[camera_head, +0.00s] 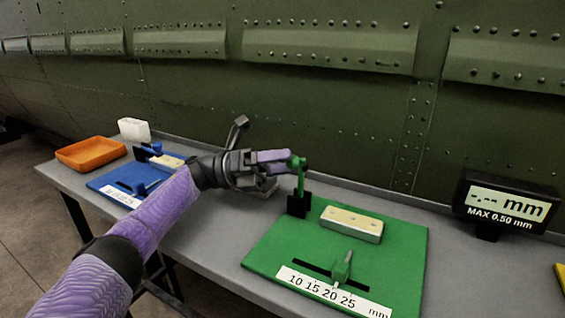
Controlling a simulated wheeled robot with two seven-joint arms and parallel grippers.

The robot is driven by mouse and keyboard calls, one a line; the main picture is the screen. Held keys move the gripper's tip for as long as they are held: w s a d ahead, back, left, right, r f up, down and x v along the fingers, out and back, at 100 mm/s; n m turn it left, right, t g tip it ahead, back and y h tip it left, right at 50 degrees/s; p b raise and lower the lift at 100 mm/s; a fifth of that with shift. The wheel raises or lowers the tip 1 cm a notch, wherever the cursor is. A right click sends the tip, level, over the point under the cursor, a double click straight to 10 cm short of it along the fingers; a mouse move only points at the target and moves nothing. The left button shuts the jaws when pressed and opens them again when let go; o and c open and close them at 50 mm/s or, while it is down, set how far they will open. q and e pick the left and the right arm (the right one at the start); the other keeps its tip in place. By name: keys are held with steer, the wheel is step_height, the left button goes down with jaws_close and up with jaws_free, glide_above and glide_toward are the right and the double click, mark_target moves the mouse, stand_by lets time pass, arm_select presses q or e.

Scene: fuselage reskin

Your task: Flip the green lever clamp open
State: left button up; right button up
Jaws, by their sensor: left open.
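The green lever clamp (302,178) stands upright on a black base at the back left of the green board (404,250). Its lever points up and ends in a green tip. My left gripper (289,160) reaches in from the left with its purple fingers at the lever's top. The jaws are open, and the fingers are beside or around the tip; I cannot tell whether they touch it. A pale metal block (352,223) lies on the green board to the right of the clamp. My right gripper does not show.
A blue board (107,182) with a similar fixture, an orange tray (91,153) and a white container (134,130) are at the left of the grey table (207,239). A display (509,205) stands at right.

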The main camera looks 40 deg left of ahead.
arm_select(q)
step_height(320, 180, up, 10)
steer(key=p, duration=0.3)
steer(key=shift+f, duration=0.1)
